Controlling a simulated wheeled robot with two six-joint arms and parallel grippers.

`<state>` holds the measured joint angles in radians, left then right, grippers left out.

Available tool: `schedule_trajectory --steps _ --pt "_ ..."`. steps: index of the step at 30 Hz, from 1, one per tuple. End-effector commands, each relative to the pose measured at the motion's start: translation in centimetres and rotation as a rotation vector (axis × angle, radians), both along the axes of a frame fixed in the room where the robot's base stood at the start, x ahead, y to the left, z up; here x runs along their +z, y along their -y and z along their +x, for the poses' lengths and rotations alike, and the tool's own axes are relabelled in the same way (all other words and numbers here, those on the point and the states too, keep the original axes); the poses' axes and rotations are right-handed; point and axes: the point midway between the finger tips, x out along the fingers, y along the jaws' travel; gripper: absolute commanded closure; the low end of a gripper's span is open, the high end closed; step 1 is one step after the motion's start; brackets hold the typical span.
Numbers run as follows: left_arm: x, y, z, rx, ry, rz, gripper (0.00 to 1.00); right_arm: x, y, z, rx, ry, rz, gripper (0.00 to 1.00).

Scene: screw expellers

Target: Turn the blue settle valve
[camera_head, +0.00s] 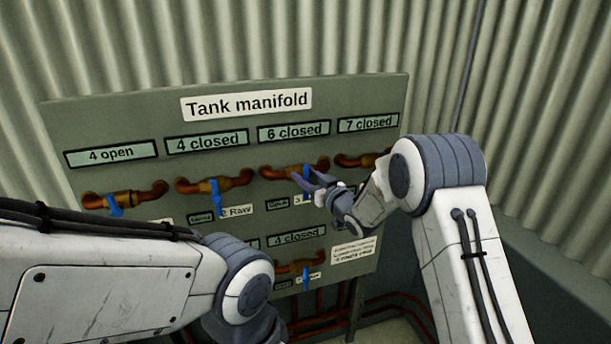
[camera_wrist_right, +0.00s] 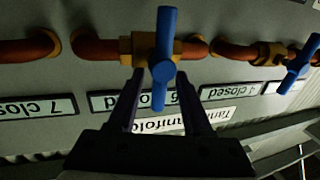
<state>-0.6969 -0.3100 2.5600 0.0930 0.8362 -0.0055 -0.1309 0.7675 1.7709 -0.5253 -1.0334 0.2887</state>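Several blue valve handles sit on brass fittings on the tank manifold panel (camera_head: 75,130). One blue handle (camera_head: 306,182) is under the "6 closed" display (camera_head: 293,131); its small label is partly hidden and I cannot read a "settle" name. My right gripper (camera_head: 317,186) is at this handle. In the right wrist view, which is upside down, the handle (camera_wrist_right: 164,45) stands upright and its lower end lies between the open fingers of the right gripper (camera_wrist_right: 160,88). I cannot tell whether they touch it. My left arm comes in from the left; its gripper is out of view.
Other blue handles are at the left (camera_head: 115,205), on the "2 Raw" valve (camera_head: 214,190) and in the lower row (camera_head: 305,278). A "7 closed" display (camera_head: 368,123) is at the right. Corrugated walls (camera_head: 300,35) surround the panel. Red pipes (camera_head: 400,303) run below.

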Motion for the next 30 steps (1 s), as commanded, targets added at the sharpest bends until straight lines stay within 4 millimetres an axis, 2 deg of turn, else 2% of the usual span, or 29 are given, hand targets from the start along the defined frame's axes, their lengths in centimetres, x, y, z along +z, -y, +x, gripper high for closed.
schedule_trajectory --steps 1,3,4,11,17,30 --pt "0.0 0.0 0.0 0.0 0.0 0.0 0.53 0.0 0.0 0.0 0.0 0.0 0.0 0.69" --pt "0.0 0.0 0.0 0.0 0.0 0.0 0.53 0.0 0.0 0.0 0.0 0.0 0.0 0.95" --pt "0.0 0.0 0.0 0.0 0.0 0.0 0.53 0.0 0.0 0.0 0.0 0.0 0.0 1.0" --pt "-0.1 0.0 0.0 0.0 0.0 0.0 0.53 0.0 0.0 0.0 0.0 0.002 -0.005 1.0" --pt "-1.1 0.0 0.0 0.002 0.0 0.0 0.53 -0.2 -0.1 -0.1 0.001 0.019 -0.052 1.0" --pt "-6.3 0.0 0.0 0.009 -0.001 0.0 0.53 -0.6 -0.8 -0.3 -0.001 0.127 -0.374 1.0"
